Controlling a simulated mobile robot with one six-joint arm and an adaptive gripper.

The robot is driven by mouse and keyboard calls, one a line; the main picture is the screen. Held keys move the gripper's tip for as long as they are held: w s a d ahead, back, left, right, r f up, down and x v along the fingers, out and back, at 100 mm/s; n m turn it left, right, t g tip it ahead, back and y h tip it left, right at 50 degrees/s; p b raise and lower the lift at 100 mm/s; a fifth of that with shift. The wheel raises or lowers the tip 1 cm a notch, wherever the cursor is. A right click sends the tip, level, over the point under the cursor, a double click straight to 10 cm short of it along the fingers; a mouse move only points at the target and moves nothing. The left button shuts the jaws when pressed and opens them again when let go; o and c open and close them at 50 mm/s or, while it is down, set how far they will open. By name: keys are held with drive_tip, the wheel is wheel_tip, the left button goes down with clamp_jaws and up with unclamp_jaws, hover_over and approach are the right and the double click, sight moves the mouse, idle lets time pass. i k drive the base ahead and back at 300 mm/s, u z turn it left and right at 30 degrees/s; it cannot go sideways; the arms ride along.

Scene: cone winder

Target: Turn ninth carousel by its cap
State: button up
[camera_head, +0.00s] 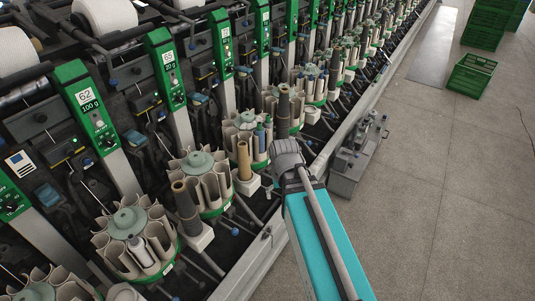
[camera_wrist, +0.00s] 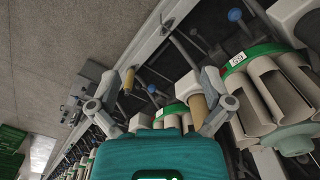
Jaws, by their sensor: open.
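A row of round carousels with grey-beige pockets and pale green caps runs along the machine in the head view. Near ones are the carousel (camera_head: 136,240) at lower left and the carousel (camera_head: 203,180) behind it. I cannot tell which is the ninth. In the wrist view a carousel with a green rim (camera_wrist: 255,52) and beige pockets fills the right side; its grey-green cap (camera_wrist: 295,141) is at lower right. My gripper (camera_wrist: 158,92) is open, its grey fingers spread apart, with nothing seen held. In the head view my arm hides the fingers.
Brown tubes (camera_head: 186,203) stand on pale blocks beside the carousels. Green posts with number labels (camera_head: 90,108) rise behind. A grey metal box (camera_head: 351,166) stands on the floor by the machine's edge. Green crates (camera_head: 470,75) are at upper right. The floor (camera_head: 445,200) between is clear.

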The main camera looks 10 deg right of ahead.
sight(232, 133)
drive_tip(key=u, duration=0.05)
drive_tip(key=k, duration=0.7)
drive_tip(key=z, duration=0.55)
drive_tip(key=i, duration=1.6)
drive_tip(key=u, duration=0.5)
